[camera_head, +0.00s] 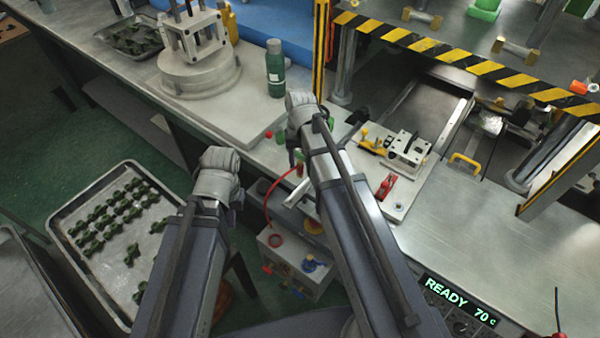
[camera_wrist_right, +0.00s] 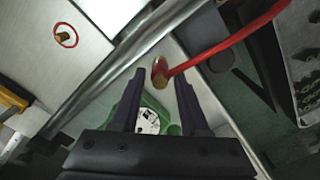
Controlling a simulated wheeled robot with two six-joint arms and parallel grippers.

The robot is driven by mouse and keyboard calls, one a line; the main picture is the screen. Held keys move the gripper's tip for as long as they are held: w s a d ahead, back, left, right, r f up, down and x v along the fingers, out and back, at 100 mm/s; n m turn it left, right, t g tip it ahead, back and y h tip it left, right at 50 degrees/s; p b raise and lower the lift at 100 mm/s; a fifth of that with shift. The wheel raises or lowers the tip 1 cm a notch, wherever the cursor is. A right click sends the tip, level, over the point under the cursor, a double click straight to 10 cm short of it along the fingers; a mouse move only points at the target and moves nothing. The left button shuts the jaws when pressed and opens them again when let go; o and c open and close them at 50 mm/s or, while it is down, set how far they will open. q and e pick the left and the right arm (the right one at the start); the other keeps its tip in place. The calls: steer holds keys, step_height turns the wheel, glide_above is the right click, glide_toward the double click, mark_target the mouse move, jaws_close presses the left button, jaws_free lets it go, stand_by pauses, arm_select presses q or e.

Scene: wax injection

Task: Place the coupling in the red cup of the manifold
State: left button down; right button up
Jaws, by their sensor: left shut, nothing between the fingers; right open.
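A red hose (camera_head: 268,200) arcs between my right gripper and a grey box-like manifold (camera_head: 298,262). In the right wrist view the hose (camera_wrist_right: 225,45) ends in a brass fitting, probably the coupling (camera_wrist_right: 160,72). A red ring-shaped cup (camera_head: 275,240) sits on the manifold's top. My right gripper (camera_wrist_right: 160,88) is open; the brass end lies just beyond its fingertips, apparently not gripped. In the head view its wrist hides most of the right gripper (camera_head: 296,142). My left gripper (camera_head: 236,199) is shut and empty left of the hose, its fingers mostly hidden.
A green part with a white dial (camera_wrist_right: 148,121) shows between the right fingers. The manifold also carries a blue knob (camera_head: 311,264). A tray of dark green parts (camera_head: 66,215) stands at left. A green bottle (camera_head: 275,75) and a clamp fixture (camera_head: 408,149) stand on the bench.

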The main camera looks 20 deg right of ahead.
mark_target(300, 162)
step_height(300, 162, down, 3)
steer(key=shift+f+b, duration=0.1)
steer(key=shift+b, duration=0.9)
arm_select(q)
step_height(300, 162, down, 3)
steer(key=shift+r, duration=0.1)
arm_select(e)
steer(key=shift+r, duration=0.2)
steer(key=shift+c, duration=0.2)
jaws_close()
